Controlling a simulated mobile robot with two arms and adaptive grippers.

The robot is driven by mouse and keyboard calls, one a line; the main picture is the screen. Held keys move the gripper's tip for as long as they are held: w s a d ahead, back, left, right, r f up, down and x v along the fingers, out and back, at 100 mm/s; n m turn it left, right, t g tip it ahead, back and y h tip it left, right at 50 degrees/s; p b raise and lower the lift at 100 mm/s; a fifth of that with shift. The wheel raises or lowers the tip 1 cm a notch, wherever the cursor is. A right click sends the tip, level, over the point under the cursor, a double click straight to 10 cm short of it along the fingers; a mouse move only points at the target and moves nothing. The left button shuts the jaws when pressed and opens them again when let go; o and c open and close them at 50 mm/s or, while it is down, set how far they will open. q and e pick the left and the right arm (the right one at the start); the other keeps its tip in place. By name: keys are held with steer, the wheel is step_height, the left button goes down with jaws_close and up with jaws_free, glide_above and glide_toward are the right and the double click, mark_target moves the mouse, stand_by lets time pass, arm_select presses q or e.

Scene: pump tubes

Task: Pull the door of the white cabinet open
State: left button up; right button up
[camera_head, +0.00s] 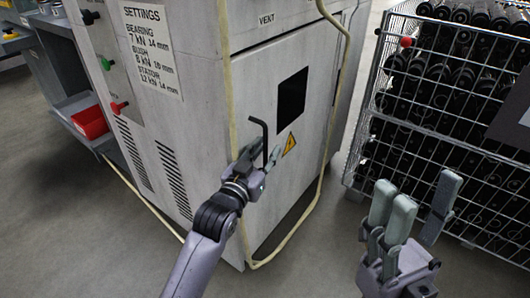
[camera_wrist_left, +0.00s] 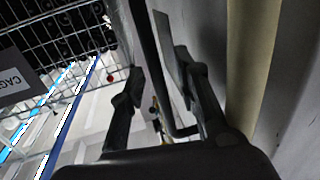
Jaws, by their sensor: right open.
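The white cabinet (camera_head: 195,70) stands at the centre of the head view, and its door (camera_head: 318,120) looks shut. The door has a dark window, a yellow warning sign and a black bent-bar handle (camera_head: 264,140) near its left edge. My left gripper (camera_head: 260,165) is at the handle. In the left wrist view the handle (camera_wrist_left: 152,65) runs between the fingers of my left gripper (camera_wrist_left: 158,85), which stand apart with gaps beside the bar. My right gripper (camera_head: 412,210) is open and empty, right of the cabinet and in front of the wire cage.
A wire cage (camera_head: 375,105) full of dark tubes stands right of the cabinet. A pale yellow strip (camera_head: 229,80) runs around the door side. Shelving with a red bin (camera_head: 90,122) is at the left. Grey floor (camera_head: 310,265) is clear in front of the door.

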arm_select(q)
steer(key=shift+c, duration=0.5)
jaws_close()
stand_by(0.3)
